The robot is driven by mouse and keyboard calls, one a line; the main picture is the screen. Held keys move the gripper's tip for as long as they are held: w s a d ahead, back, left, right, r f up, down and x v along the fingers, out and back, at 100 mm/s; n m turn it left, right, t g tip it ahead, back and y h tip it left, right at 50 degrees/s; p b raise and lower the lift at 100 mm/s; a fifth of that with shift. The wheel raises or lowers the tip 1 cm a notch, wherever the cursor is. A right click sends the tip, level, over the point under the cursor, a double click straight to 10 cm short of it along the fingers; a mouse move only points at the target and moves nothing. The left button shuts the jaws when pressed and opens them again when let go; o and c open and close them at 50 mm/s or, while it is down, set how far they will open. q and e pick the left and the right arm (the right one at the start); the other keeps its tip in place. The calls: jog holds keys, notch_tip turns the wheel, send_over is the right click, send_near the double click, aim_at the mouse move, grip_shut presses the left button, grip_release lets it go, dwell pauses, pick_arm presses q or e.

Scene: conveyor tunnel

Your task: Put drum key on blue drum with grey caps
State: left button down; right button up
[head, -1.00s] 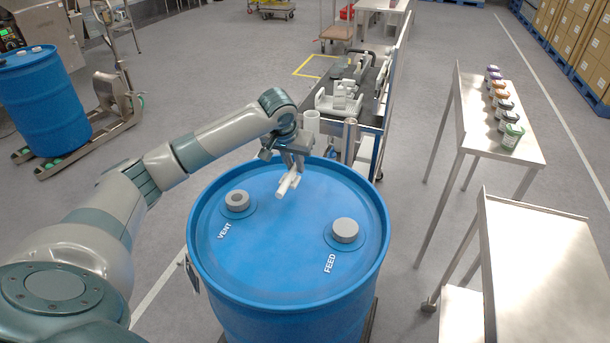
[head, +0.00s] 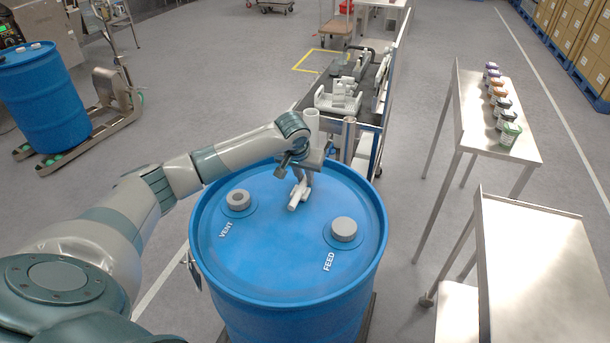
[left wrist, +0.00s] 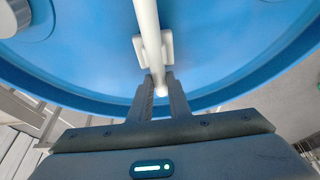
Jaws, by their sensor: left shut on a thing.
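The blue drum with grey caps (head: 285,275) stands upright in front of me. Its lid bears a grey cap marked VENT (head: 237,199) at left and a grey cap marked FEED (head: 344,229) at right. My left gripper (head: 302,179) is over the far part of the lid, shut on the white drum key (head: 297,199). In the left wrist view the key (left wrist: 149,35) runs out from between the fingertips (left wrist: 160,85), with the blue lid (left wrist: 220,50) behind it. I cannot tell whether the key touches the lid. My right gripper is not in view.
A steel table (head: 485,105) with several small lidded jars stands at right, and another steel table (head: 540,260) is nearer. A second blue drum (head: 45,100) stands at far left.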

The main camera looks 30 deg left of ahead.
aim_at(300, 189)
pick_arm(q)
jog(key=shift+f, duration=0.2)
jog(key=c, duration=1.7)
grip_release()
jog(key=shift+f, duration=0.1)
jog(key=shift+o, duration=0.2)
jog(key=shift+s+r, duration=0.15)
jog(key=shift+r, duration=0.45)
jog(key=b+v, duration=0.2)
jog(key=v, duration=0.9)
jog(key=shift+b, duration=0.35)
jog(key=shift+s+d+f, duration=0.1)
